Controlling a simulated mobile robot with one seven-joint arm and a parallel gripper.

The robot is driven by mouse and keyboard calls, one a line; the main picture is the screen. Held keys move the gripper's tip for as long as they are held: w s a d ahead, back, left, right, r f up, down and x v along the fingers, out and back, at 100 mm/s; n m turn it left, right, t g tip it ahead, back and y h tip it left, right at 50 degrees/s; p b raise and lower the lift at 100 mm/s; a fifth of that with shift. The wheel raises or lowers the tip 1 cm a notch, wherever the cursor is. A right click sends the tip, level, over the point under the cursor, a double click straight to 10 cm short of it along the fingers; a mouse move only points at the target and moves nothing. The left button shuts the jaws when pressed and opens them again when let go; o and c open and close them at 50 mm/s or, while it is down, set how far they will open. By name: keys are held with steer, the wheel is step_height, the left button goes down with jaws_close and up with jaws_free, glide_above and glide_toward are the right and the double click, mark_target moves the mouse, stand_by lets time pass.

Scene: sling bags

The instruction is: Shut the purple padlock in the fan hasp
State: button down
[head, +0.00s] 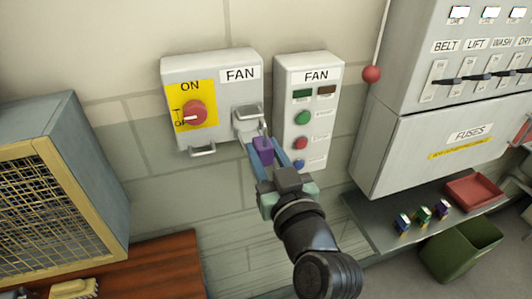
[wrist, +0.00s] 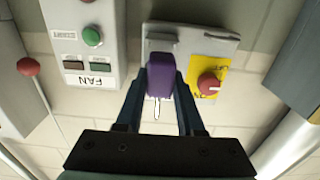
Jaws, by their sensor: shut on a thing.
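The purple padlock (head: 263,150) is between the blue fingers of my gripper (head: 265,157), which is shut on it. In the head view it is just below the grey metal hasp (head: 247,120) at the right side of the FAN switch box (head: 218,128). The padlock also shows in the wrist view (wrist: 160,74), upright between the fingertips (wrist: 160,92).
A FAN button box (head: 326,85) stands close right of my gripper. A red ball on a cord (head: 372,74) hangs further right, before the FUSES cabinet (head: 425,150). A shelf (head: 375,235) holds small coloured blocks (head: 424,214) and a red tray (head: 473,191). A mesh-fronted cabinet (head: 95,130) is left.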

steer(key=shift+b+x, duration=0.65)
steer(key=shift+x, duration=2.6)
steer(key=shift+w+a, duration=0.1)
steer(key=shift+w, duration=0.1)
steer(key=shift+f+b, duration=0.15)
steer(key=shift+b, duration=0.2)
jaws_free()
steer(key=shift+s, duration=0.1)
steer(key=shift+b+v, duration=0.4)
steer(key=shift+v, duration=3.1)
